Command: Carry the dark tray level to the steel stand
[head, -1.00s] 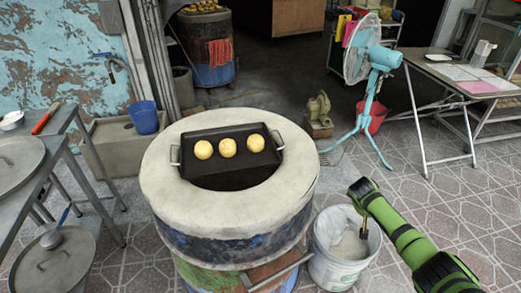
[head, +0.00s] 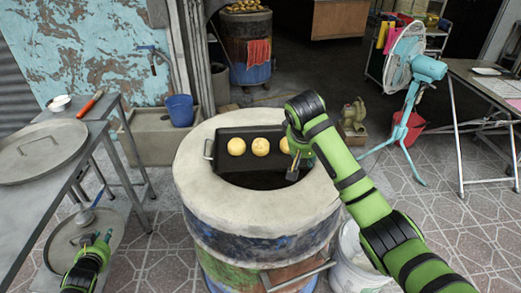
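The dark tray (head: 232,171) sits across the back of the barrel oven's round top opening, with round pale-yellow buns (head: 260,147) in a row on it. Its left metal handle (head: 208,149) is free; its right end is hidden behind my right arm. My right gripper (head: 296,166) points down over the tray's right side; whether it touches the tray or is open cannot be told. My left gripper (head: 98,239) is at the lower left, over a lower shelf, apart from the tray, fingers apart and empty. A grey metal stand (head: 75,167) is at the left.
The barrel oven (head: 260,220) has a thick pale rim. A large round lid (head: 38,152), a red-handled tool (head: 90,104) and a white bowl (head: 59,103) occupy the stand's top. A white bucket (head: 352,262) stands right of the oven; a teal fan (head: 405,85) stands behind.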

